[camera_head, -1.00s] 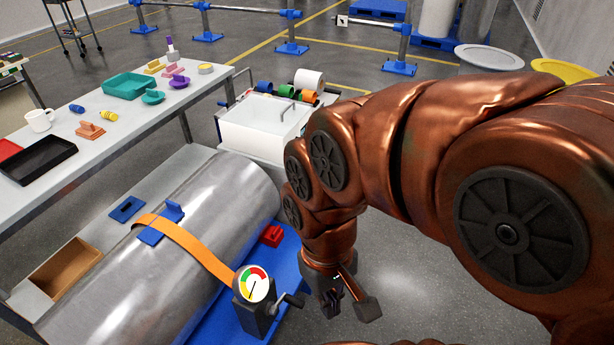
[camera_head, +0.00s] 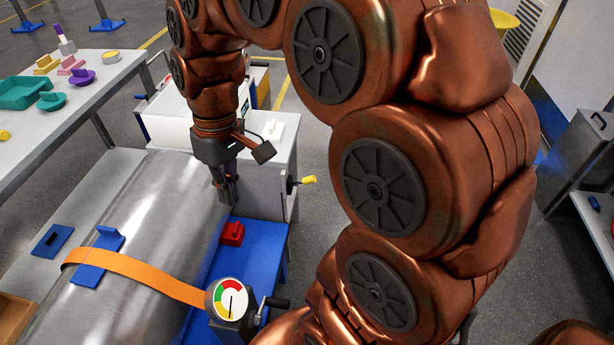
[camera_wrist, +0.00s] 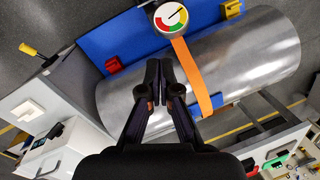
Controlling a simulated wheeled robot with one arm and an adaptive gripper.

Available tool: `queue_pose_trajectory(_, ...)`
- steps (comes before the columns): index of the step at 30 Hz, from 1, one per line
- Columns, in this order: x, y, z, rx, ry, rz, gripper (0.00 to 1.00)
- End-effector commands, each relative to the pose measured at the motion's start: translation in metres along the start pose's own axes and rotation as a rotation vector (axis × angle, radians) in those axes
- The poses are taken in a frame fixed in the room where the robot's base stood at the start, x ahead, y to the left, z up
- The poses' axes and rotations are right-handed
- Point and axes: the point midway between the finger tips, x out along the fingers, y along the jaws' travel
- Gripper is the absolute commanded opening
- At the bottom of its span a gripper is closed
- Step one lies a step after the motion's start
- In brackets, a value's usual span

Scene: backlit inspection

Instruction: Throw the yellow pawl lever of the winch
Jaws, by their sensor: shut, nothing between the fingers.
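The winch (camera_head: 229,318) is a dark body with a round dial and a black crank, at the end of an orange strap (camera_head: 150,275). Its dial shows in the wrist view (camera_wrist: 172,16). A yellow-tipped handle (camera_head: 309,180) sticks out from the side of a white cabinet; it also shows in the wrist view (camera_wrist: 28,50). I cannot make out a yellow lever on the winch body itself. My gripper (camera_head: 229,197) points down by the metal cylinder's far end, behind the winch and left of the yellow handle. In the wrist view my gripper (camera_wrist: 158,68) is shut and empty.
The strap crosses a large metal cylinder (camera_head: 150,220) beside a blue base (camera_head: 262,243). A red block (camera_head: 232,233) stands on that base, near my fingers. The white cabinet (camera_head: 262,190) is just behind. Open floor lies right of the cabinet.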

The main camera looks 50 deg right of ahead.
Motion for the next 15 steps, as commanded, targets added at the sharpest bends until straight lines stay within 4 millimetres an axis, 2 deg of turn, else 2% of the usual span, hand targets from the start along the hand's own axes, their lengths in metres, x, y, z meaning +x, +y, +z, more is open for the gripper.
queue_pose_trajectory(1, 0.008, 0.014, -0.015, -0.014, 0.009, -0.015, 0.0)
queue_pose_trajectory(6, 0.009, 0.058, -0.055, -0.078, 0.054, -0.052, 0.0)
queue_pose_trajectory(11, 0.016, 0.108, -0.085, -0.13, 0.095, -0.081, 0.0)
queue_pose_trajectory(15, 0.024, 0.158, -0.104, -0.167, 0.139, -0.095, 0.0)
